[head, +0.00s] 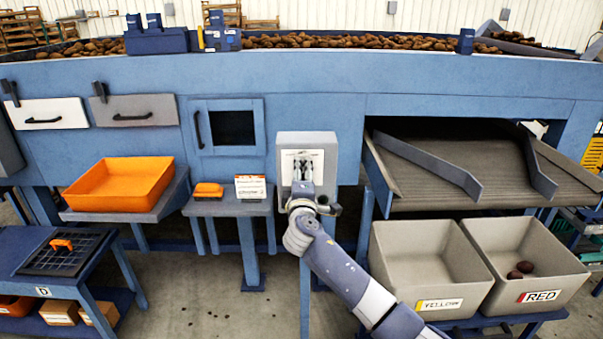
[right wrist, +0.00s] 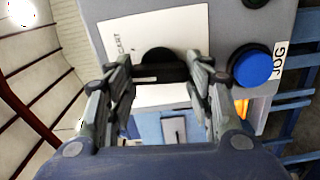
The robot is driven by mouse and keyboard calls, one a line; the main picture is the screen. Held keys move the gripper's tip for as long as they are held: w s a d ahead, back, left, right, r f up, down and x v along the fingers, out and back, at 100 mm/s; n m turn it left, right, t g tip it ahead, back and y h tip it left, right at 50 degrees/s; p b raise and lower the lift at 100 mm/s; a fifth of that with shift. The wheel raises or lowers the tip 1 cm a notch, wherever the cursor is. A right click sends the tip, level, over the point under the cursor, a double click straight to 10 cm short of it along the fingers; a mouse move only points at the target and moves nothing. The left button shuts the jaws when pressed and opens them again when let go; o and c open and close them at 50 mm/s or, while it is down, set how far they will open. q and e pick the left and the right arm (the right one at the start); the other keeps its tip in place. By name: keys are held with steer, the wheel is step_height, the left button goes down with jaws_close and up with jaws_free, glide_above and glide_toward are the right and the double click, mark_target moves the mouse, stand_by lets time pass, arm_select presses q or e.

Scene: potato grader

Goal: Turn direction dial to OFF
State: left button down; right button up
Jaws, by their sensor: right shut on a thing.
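The direction dial (right wrist: 160,62) is a black round knob on a white label plate (right wrist: 120,32), seen in the right wrist view. The plate's lettering is too small and tilted to read, so I cannot tell the dial's setting. The plate is on a grey control box (head: 307,138) at the front of the blue machine in the head view. My right gripper (head: 302,163) is at the box, and its two fingers (right wrist: 160,80) are shut on the dial from both sides. In the head view the gripper hides the dial. My left gripper is not in view.
A blue button (right wrist: 253,65) labelled JOG is close beside the right finger in the wrist view. Left of the box, a shelf holds an orange tool (head: 208,190) and a small carton (head: 250,187). A YELLOW bin (head: 430,285) and a RED bin (head: 545,265) stand right.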

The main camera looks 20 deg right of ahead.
steer(key=shift+n, duration=0.5)
steer(key=o, duration=1.1)
steer(key=shift+c, duration=0.2)
steer(key=v, duration=1.2)
